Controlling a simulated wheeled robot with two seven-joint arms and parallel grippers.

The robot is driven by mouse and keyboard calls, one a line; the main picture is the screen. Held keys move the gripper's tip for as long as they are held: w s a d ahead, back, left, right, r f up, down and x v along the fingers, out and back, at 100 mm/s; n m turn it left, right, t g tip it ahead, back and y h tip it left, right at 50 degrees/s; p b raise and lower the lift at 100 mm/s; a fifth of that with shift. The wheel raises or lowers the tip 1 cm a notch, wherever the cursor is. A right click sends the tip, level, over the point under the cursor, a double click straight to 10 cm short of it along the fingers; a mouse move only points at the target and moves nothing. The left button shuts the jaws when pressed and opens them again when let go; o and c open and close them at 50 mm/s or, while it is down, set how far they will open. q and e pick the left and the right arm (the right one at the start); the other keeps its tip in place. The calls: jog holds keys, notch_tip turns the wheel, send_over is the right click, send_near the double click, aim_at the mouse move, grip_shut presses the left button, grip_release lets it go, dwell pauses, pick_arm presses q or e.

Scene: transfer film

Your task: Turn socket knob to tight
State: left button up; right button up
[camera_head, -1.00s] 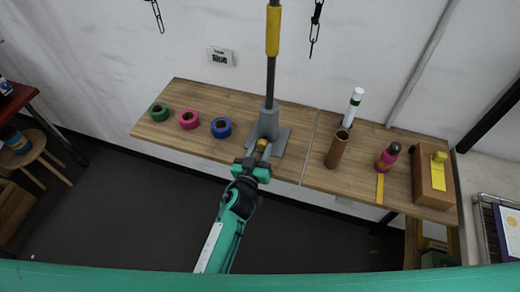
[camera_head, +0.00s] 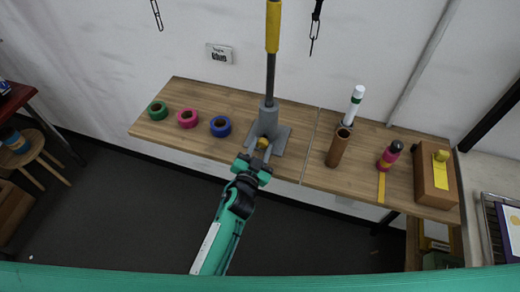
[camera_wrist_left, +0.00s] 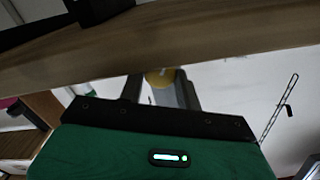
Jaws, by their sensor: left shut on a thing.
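The grey socket (camera_head: 268,122) stands on the front middle of the wooden table and holds an upright dark pole with a yellow sleeve (camera_head: 273,28). A small yellow knob (camera_head: 263,143) sits low on the socket's front side. My left gripper (camera_head: 260,152) reaches it from the front and is shut on it. Any tight mark on the knob is too small to read. My right gripper is not in view.
On the table (camera_head: 195,95) are a green roll (camera_head: 157,111), a pink roll (camera_head: 188,118) and a blue roll (camera_head: 221,126) at left. A brown cylinder (camera_head: 338,148), a pink bottle (camera_head: 389,156) and a brown box (camera_head: 434,178) stand at right.

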pick_arm(q)
jog(key=m+b, duration=0.1)
jog(key=m, duration=0.4)
jog(key=shift+f+m, duration=0.15)
jog(key=shift+m, duration=0.25)
jog(key=m, duration=0.3)
jog(key=shift+m+b, duration=0.35)
jog(key=shift+m, duration=0.85)
jog(key=o, duration=1)
jog(key=shift+s, duration=0.1)
jog(key=shift+f, duration=0.1)
